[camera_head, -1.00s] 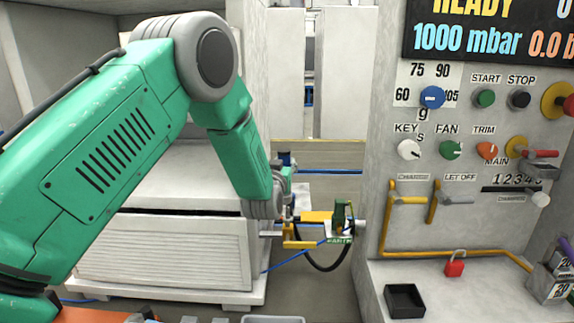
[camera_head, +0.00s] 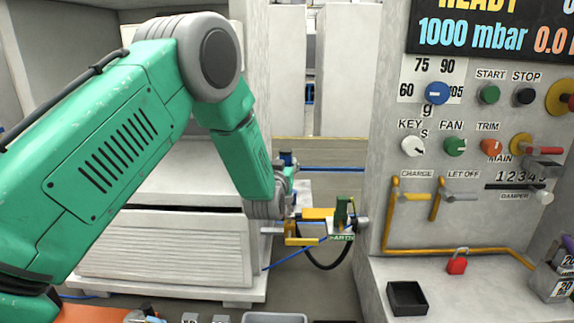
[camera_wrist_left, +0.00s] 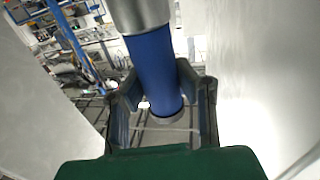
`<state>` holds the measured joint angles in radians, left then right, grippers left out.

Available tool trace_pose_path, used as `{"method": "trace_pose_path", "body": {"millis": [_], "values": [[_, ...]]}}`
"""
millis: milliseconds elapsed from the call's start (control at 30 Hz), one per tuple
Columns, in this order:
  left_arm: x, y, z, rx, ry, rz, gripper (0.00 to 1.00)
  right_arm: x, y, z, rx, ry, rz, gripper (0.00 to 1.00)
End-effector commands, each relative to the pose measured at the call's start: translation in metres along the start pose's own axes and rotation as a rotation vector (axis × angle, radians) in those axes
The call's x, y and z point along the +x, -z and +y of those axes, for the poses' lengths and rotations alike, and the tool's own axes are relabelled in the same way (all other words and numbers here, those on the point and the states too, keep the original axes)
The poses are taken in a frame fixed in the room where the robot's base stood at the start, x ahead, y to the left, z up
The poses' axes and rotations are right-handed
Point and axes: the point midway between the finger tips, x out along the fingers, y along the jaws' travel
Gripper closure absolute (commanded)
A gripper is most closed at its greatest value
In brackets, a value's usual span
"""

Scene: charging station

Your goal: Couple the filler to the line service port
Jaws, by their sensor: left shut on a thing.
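My left gripper (camera_head: 288,176) is small and partly hidden by my own wrist in the head view. In the left wrist view its two dark fingers (camera_wrist_left: 160,95) close on both sides of a blue cylinder with metal ends, which looks like the filler (camera_wrist_left: 155,62). Its dark blue end (camera_head: 286,158) shows above the gripper in the head view. Just right of my wrist is a yellow fitting (camera_head: 317,213) with a green upright part (camera_head: 343,210) and a metal end. This may hold the line service port; I cannot make out the port itself. No contact between cylinder and fitting can be made out.
A black hose (camera_head: 325,266) loops below the fitting. The grey control panel (camera_head: 380,150) with knobs and yellow pipes stands at right. A black tray (camera_head: 407,298) and red padlock (camera_head: 457,262) are on its ledge. A white slatted cabinet (camera_head: 165,250) lies behind my arm.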

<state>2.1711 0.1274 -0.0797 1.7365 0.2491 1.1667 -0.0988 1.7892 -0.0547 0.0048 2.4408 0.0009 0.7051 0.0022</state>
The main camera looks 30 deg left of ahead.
Motion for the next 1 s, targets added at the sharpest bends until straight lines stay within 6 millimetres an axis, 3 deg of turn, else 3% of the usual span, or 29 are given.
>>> {"method": "trace_pose_path", "body": {"millis": [300, 1000], "values": [[-0.0004, 0.0103, 0.0015, 0.002, 0.000, 0.002, 1.00, -0.0070, 0.0004, 0.0001, 0.000, 0.000, 0.000, 0.53], [-0.0012, 0.0094, 0.0041, 0.004, -0.002, 0.004, 1.00, -0.0063, 0.0004, 0.0001, 0.000, 0.000, 0.000, 0.53]]}}
